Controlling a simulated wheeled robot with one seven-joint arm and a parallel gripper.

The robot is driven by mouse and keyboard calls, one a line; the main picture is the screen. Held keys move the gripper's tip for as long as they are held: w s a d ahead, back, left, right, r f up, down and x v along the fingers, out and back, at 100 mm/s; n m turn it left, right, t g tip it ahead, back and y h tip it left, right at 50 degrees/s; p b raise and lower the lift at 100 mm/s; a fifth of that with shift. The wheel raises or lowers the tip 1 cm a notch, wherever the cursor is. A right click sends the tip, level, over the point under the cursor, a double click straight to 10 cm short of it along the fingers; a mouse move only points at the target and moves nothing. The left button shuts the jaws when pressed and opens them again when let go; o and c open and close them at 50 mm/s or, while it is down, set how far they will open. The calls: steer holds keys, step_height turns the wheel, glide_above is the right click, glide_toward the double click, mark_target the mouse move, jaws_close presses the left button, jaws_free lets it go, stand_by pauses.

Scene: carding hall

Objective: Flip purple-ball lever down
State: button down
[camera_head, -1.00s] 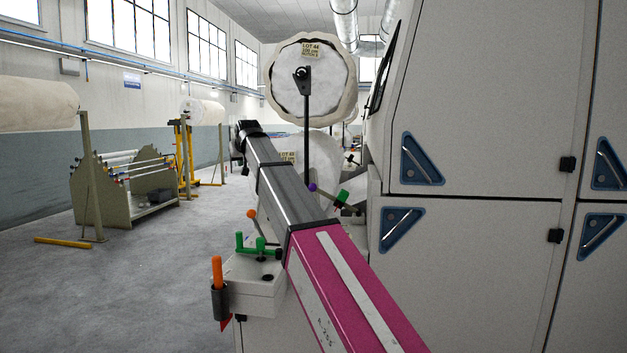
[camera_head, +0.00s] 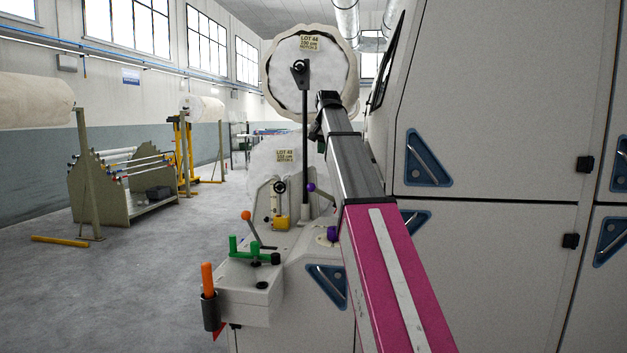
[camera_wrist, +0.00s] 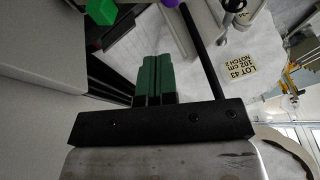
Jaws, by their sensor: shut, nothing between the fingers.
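The purple-ball lever (camera_head: 311,187) stands on the machine's end, with its ball at upper left and its rod running down to the right until my arm hides it. In the wrist view a purple ball (camera_wrist: 171,3) is cut by the top edge. My gripper (camera_head: 321,147) is high, above and slightly right of the purple ball in the head view. In the wrist view its dark green fingers (camera_wrist: 153,70) are together and empty, apart from the purple ball. A green block (camera_wrist: 100,12) shows at upper left there.
An orange-ball lever (camera_head: 246,215), green handles (camera_head: 244,247) and an orange grip in a holder (camera_head: 207,280) stand nearer on the left. A black upright post (camera_head: 305,150) rises beside the lever. White cabinets (camera_head: 490,130) wall off the right.

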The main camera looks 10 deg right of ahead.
steer(key=shift+d+f, duration=0.1)
stand_by(0.3)
steer(key=a+x, duration=0.1)
steer(key=x, duration=1.2)
steer(key=shift+a+f, duration=0.25)
steer(key=shift+a+f, duration=0.1)
